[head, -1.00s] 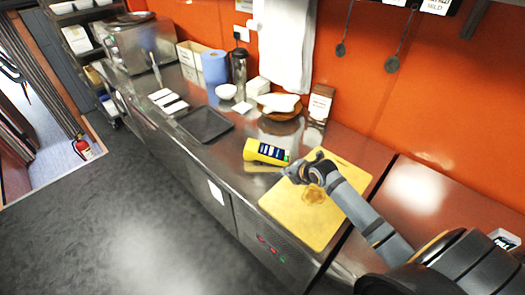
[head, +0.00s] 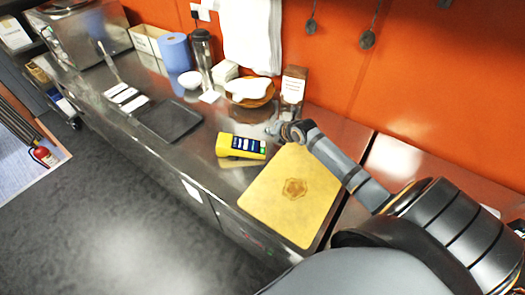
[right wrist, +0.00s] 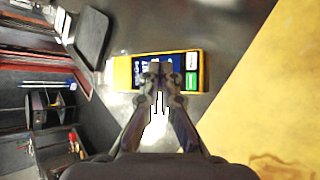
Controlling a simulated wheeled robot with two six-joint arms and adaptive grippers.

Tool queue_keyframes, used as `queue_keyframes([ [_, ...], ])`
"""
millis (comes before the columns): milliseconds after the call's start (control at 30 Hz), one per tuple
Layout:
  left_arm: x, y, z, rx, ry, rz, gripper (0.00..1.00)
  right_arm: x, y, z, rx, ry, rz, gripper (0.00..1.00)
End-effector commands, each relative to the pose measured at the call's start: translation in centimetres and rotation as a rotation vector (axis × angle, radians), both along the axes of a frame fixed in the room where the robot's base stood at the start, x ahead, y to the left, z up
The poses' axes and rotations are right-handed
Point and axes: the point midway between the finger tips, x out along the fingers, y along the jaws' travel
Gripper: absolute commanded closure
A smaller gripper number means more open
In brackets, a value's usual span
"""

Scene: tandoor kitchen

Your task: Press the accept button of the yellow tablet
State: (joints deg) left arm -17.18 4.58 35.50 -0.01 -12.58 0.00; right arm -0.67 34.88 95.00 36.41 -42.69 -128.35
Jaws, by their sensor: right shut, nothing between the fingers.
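The yellow tablet (head: 228,151) lies on the steel counter, left of the yellow board, with a dark screen facing up. It also shows in the right wrist view (right wrist: 124,75). There its right end has a green button (right wrist: 192,81) beside a white one (right wrist: 192,60); their labels are too small to read. My right gripper (head: 273,129) is shut and empty, just beyond the tablet's right end in the head view. In the right wrist view its fingertips (right wrist: 160,72) overlap the screen, left of the green button. Contact cannot be told. My left gripper is not in view.
A yellow board (head: 266,205) lies right of the tablet. A black tray (head: 170,120) lies to the left. A wooden bowl (head: 258,99), a small box sign (head: 292,86) and a dark bottle (head: 201,52) stand behind, near the orange wall.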

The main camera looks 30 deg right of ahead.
Motion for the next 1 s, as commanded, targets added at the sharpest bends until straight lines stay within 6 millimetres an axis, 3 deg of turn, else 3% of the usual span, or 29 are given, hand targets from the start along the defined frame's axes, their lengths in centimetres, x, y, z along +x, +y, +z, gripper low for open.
queue_keyframes([
  [600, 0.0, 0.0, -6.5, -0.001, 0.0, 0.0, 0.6, 0.6, 0.9, -8.1, 0.001, 0.0, -0.001, 1.0],
  [1000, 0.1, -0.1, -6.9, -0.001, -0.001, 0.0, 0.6, 0.7, 1.0, -8.4, 0.001, 0.0, -0.001, 1.0],
])
